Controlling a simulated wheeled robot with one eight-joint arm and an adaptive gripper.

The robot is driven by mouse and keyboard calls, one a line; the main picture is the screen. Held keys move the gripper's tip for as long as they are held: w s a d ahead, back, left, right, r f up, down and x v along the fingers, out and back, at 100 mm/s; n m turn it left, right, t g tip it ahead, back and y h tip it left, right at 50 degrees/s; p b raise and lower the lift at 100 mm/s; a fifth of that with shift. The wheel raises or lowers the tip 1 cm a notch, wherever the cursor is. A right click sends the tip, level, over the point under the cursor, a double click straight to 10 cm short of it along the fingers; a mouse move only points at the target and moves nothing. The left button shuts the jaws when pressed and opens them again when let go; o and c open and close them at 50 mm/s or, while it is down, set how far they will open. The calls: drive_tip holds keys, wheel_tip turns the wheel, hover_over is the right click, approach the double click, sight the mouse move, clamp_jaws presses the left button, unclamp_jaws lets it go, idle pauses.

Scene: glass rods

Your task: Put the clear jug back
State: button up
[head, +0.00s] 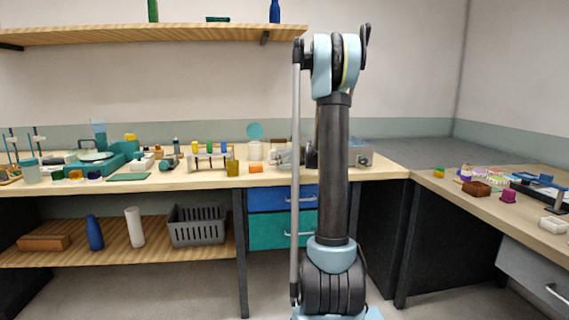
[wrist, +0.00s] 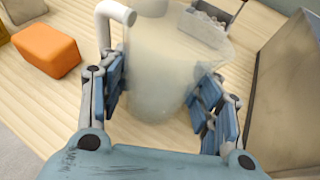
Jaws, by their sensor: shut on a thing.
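The clear jug (wrist: 165,75) is a pale, see-through vessel in the middle of the wrist view, over the light wooden bench top. My gripper (wrist: 160,90) is shut on the jug, with blue finger pads on its left and right sides. A white curved bar (wrist: 117,14) stands at the jug's upper left; I cannot tell if it is the handle. Whether the jug's base touches the bench is not clear. In the head view my upright arm hides most of my gripper and the jug.
An orange block (wrist: 47,50) lies left of the jug, also in the head view (head: 256,168). A grey metal box (wrist: 285,85) stands close on the right. A small grey tray (wrist: 205,22) is behind the jug.

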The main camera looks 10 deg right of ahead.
drive_tip(key=o, duration=1.2)
drive_tip(key=v, duration=1.2)
drive_tip(key=shift+a+r, duration=0.1)
drive_tip(key=s+a+f+n+g, duration=0.2)
drive_tip(key=s+a+n, duration=0.1)
drive_tip(key=s+n, duration=0.3)
drive_tip(key=s+a+f+n+g+h, duration=0.1)
drive_tip(key=s+a+f+n+g, duration=0.2)
drive_tip(key=s, duration=0.6)
drive_tip(key=s+a+f+n+g, duration=0.1)
drive_tip(key=s+a+n, duration=0.3)
drive_tip(key=s+n, duration=0.25)
drive_tip(key=s+d+f+n+g+h, duration=0.1)
drive_tip(key=s+f+n, duration=0.3)
drive_tip(key=s, duration=0.4)
drive_tip(key=s+d+f+n+g+h, duration=0.1)
drive_tip(key=s+f+n+h, duration=0.1)
drive_tip(key=s+f+n, duration=0.2)
drive_tip(key=s+d+f+n+g+h, duration=0.1)
drive_tip(key=s+f+n, duration=0.3)
drive_tip(key=s+n, duration=0.4)
drive_tip(key=shift+s+d+f+g+h, duration=0.1)
drive_tip(key=shift+s+d+g+h, duration=0.1)
drive_tip(key=shift+s, duration=0.6)
drive_tip(key=shift+s+d+g+h, duration=0.1)
drive_tip(key=shift+s+d+g, duration=0.1)
drive_tip(key=shift+s, duration=0.6)
drive_tip(key=shift+s+d+f+g+h, duration=0.1)
drive_tip(key=shift+s+d+g, duration=0.15)
drive_tip(key=shift+s, duration=0.55)
